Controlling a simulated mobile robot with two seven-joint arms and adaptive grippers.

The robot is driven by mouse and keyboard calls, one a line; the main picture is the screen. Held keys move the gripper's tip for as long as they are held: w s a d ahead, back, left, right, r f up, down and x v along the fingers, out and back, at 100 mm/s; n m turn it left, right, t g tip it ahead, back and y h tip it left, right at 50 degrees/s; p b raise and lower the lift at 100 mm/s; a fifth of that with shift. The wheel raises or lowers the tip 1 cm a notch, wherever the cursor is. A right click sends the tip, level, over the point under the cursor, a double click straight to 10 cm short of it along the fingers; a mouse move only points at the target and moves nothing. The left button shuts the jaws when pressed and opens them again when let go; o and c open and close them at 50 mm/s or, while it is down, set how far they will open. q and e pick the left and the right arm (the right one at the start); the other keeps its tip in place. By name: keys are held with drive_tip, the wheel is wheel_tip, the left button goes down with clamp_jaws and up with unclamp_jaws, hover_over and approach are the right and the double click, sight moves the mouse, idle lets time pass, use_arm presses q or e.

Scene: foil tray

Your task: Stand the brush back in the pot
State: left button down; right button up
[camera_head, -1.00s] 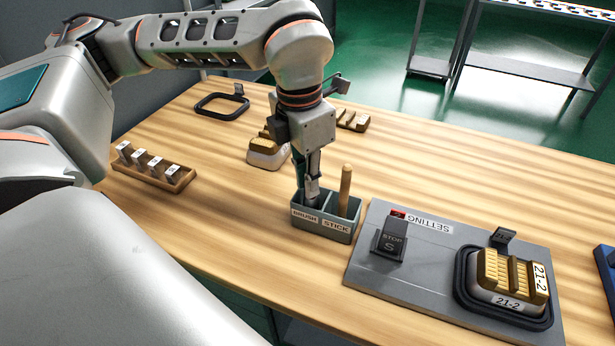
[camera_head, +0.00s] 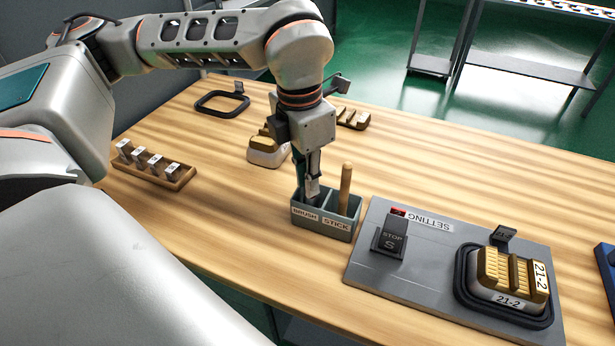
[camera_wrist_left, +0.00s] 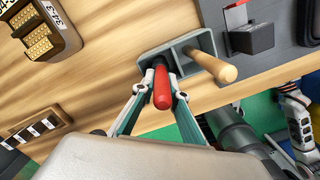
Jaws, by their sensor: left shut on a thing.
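The pot is a grey-green two-compartment holder (camera_head: 322,226) labelled BRUSH and STICK on its front. It also shows in the left wrist view (camera_wrist_left: 206,42). My left gripper (camera_head: 311,190) points down over the BRUSH compartment, with its fingertips at the rim. In the left wrist view my left gripper (camera_wrist_left: 163,85) is shut on the brush's red handle (camera_wrist_left: 162,88). The brush's lower end is hidden, and I cannot tell whether it touches the bottom. A wooden stick (camera_head: 346,183) stands in the STICK compartment. My right gripper is not in view.
A grey SETTING board (camera_head: 370,275) with a STOP block (camera_head: 390,240) and a foil tray in a black frame (camera_head: 463,290) lies to the right. A wooden rack of tags (camera_head: 180,180) is at left. Another tray (camera_head: 266,155) stands behind the pot.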

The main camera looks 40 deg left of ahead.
use_arm(q)
drive_tip(key=c, duration=1.9)
unclamp_jaws()
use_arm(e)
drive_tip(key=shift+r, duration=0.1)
use_arm(q)
drive_tip(key=o, duration=0.4)
drive_tip(key=shift+o, duration=0.2)
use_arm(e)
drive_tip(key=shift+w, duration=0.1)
use_arm(q)
drive_tip(key=shift+r, duration=0.1)
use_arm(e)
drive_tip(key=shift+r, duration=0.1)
use_arm(q)
drive_tip(key=shift+r+p, duration=1.65)
drive_tip(key=shift+r, duration=0.8)
drive_tip(key=shift+r+p, duration=1.35)
drive_tip(key=shift+r, duration=0.6)
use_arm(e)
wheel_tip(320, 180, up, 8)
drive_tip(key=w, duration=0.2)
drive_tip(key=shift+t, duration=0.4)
